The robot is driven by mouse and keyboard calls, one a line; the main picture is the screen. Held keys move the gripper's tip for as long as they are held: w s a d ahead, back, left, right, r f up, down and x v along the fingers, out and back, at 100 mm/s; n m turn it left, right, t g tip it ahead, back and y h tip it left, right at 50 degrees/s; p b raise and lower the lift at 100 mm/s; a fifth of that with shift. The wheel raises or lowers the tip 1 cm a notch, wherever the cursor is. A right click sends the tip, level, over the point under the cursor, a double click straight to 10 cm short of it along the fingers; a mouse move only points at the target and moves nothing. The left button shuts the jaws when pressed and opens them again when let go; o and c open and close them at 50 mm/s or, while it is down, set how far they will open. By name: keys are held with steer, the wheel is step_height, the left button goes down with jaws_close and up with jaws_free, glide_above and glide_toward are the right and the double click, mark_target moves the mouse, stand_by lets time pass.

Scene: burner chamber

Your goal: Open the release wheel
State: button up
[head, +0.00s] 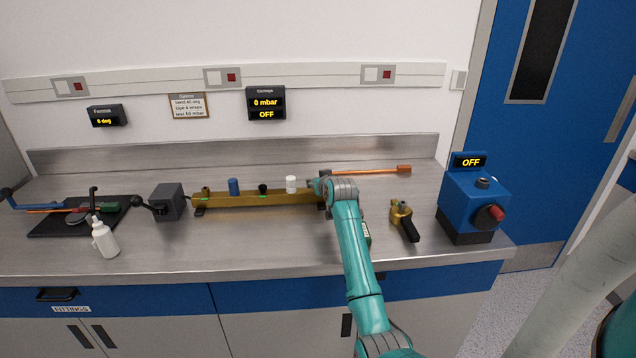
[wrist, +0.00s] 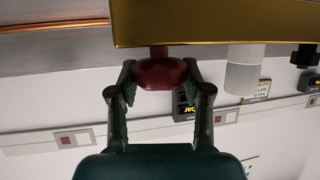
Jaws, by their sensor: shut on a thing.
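A dark red release wheel (wrist: 153,74) sits on a short stem at the brass manifold (wrist: 215,22) in the wrist view. My gripper (wrist: 161,76) has one finger on each side of the wheel and is shut on it. In the head view the brass manifold (head: 255,199) lies along the bench, and my gripper (head: 321,186) is at its right end. The wheel is hidden behind my arm there.
A white cap (head: 291,184), a black knob (head: 263,189) and a blue cylinder (head: 234,186) stand on the manifold. An orange-handled rod (head: 370,171) lies behind my gripper. A brass valve (head: 402,218) and a blue pump box (head: 474,205) reading OFF are right. The gauge (head: 266,103) reads 0 mbar, OFF.

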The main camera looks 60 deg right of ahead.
steer(key=n+t+y, duration=0.1)
steer(key=n+y, duration=0.2)
steer(key=n+t+y, duration=0.1)
steer(key=n+y, duration=0.3)
steer(key=shift+d+r+t+y, duration=0.1)
steer(key=shift+t+y, duration=0.2)
steer(key=shift+t, duration=0.1)
steer(key=n+y, duration=0.3)
steer(key=y, duration=0.1)
steer(key=shift+n+g+y, duration=0.7)
steer(key=shift+n+y, duration=0.4)
steer(key=shift+n, duration=0.1)
steer(key=shift+n+g+y, duration=0.4)
steer(key=shift+n+y, duration=0.2)
steer(key=shift+y, duration=0.2)
steer(key=o, duration=1.2)
steer(key=shift+v, duration=3.65)
steer(key=shift+s, duration=0.15)
